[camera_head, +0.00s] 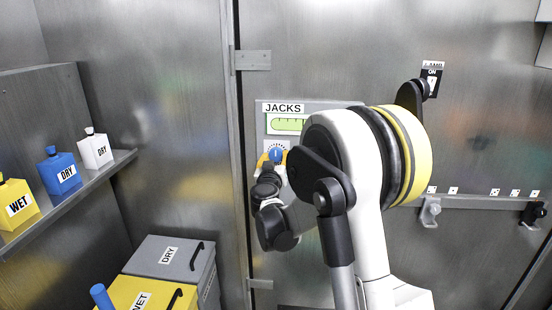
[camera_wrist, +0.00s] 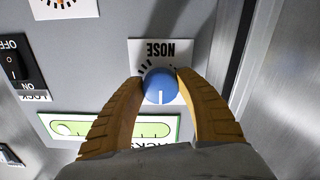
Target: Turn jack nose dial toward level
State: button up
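The blue nose dial (camera_wrist: 160,86) sits on a white plate marked NOSE (camera_wrist: 160,50), which appears upside down in the wrist view. A white line on the dial points down in that view. In the head view the dial (camera_head: 276,155) is below the JACKS label, partly hidden. My gripper (camera_wrist: 160,80) has its two yellow fingers on either side of the dial, their tips against its edges as far as I can tell. A green level gauge (camera_wrist: 120,129) shows a pale round mark at its left end. It also shows in the head view (camera_head: 287,125), partly covered by my arm.
An OFF/ON lock switch (camera_wrist: 14,62) is left of the dial in the wrist view. In the head view, a shelf (camera_head: 85,190) with several bottles and a grey DRY box (camera_head: 150,257) stand left. A wall switch (camera_head: 431,82) is upper right.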

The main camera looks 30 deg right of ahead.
jog(key=shift+c, duration=1)
jog(key=shift+n, duration=0.3)
jog(key=n, duration=0.9)
jog(key=shift+d+r+n, duration=0.1)
jog(key=shift+r+n, duration=0.05)
jog(key=shift+n, duration=0.25)
jog(key=n, duration=0.4)
jog(key=shift+s, duration=0.1)
jog(key=n, duration=0.5)
jog(key=shift+r, duration=0.15)
jog(key=shift+n, duration=0.3)
